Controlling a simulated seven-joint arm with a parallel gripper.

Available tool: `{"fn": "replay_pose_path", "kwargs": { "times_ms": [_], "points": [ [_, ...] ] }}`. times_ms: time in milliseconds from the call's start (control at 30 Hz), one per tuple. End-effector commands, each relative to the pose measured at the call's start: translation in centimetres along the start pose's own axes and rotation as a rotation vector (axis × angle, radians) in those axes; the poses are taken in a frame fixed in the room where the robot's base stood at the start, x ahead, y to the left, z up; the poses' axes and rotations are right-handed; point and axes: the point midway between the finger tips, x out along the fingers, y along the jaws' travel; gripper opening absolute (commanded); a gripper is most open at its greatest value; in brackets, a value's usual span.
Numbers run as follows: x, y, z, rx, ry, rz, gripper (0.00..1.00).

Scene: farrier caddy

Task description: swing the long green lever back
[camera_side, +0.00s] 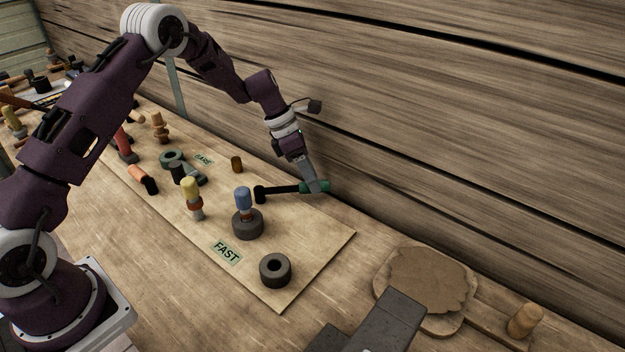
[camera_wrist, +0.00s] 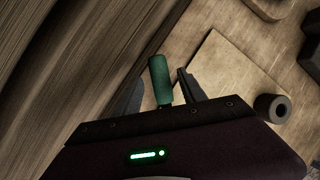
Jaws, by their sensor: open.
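The long lever has a black arm (camera_side: 280,190) running right from a dark pivot post (camera_side: 260,194), ending in a green handle (camera_side: 322,187) that overhangs the board's wall-side edge. The green handle also shows in the wrist view (camera_wrist: 159,78). My gripper (camera_side: 313,186) points down at the handle, with a finger crossing in front of it in the side view. In the wrist view my gripper (camera_wrist: 160,92) is open, one finger on each side of the handle, with gaps visible. I cannot tell whether either finger touches it.
The board (camera_side: 320,250) holds a blue-topped peg (camera_side: 243,200) in a dark ring, a yellow-topped peg (camera_side: 191,190), and a loose dark ring (camera_side: 275,270). The plank wall (camera_side: 420,130) stands close behind the handle. A round wooden dish (camera_side: 385,290) lies to the right.

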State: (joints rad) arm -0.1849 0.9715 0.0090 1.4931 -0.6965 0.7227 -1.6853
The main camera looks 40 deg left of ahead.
Motion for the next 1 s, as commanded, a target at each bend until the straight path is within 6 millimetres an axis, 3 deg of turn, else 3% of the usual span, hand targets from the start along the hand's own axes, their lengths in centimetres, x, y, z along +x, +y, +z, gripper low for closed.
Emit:
{"fn": "replay_pose_path", "kwargs": {
  "times_ms": [100,367,600,1000],
  "points": [
    [1.07,0.00,-0.01,0.001,0.000,0.000,0.49],
    [1.24,0.00,-0.01,0.002,0.000,0.001,0.47],
    [1.22,-0.01,-0.02,0.003,0.001,0.001,0.00],
    [1.20,-0.01,-0.03,0.003,0.001,0.001,0.00]
  ]
}}
